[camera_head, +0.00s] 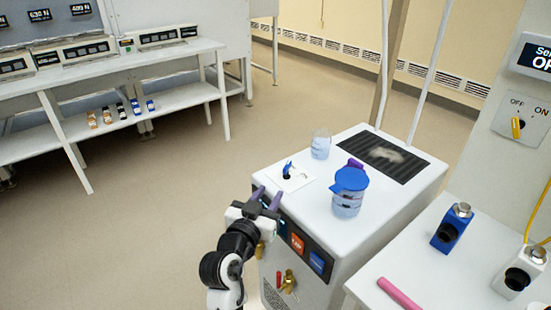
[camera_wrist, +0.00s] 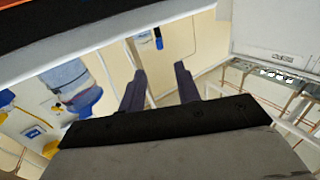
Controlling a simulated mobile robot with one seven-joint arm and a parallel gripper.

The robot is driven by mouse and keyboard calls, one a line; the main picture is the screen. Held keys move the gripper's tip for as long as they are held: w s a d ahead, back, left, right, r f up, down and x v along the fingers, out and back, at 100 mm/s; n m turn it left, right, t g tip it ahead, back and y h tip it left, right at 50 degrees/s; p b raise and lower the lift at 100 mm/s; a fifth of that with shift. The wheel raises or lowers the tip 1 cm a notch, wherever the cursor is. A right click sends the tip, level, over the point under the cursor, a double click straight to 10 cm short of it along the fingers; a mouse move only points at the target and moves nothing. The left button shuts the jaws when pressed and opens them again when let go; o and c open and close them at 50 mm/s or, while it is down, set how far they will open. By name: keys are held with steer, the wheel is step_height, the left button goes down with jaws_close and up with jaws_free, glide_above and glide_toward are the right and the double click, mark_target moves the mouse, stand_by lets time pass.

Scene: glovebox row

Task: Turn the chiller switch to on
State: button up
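The chiller appears to be the white box-shaped unit (camera_head: 402,205) in the middle, with a dark vent on top. A small blue-and-black switch (camera_head: 287,170) stands on a white plate (camera_head: 295,181) on its top; the plate's marks are too small to read. The switch also shows in the wrist view (camera_wrist: 158,40), ahead of the fingers. My gripper (camera_head: 267,199) is open and empty, with its purple fingers apart in the wrist view (camera_wrist: 160,88). It is at the near left edge of the unit, short of the switch and not touching it.
A blue-lidded jug (camera_head: 348,192) and a clear beaker (camera_head: 321,145) stand on the unit near the switch. A yellow switch (camera_head: 516,128) marked OFF and ON is on the right wall. A side table (camera_head: 425,272) holds a blue device (camera_head: 451,228) and pink rod (camera_head: 398,293).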

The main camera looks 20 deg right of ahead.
mark_target(286, 168)
steer(key=p+x, duration=0.3)
steer(key=x, duration=0.9)
steer(key=shift+s+r, duration=0.1)
steer(key=shift+r, duration=0.1)
steer(key=shift+w+d+f+p, duration=0.1)
steer(key=shift+w+d+p, duration=0.3)
steer(key=shift+w, duration=0.15)
steer(key=shift+c, duration=0.4)
jaws_close()
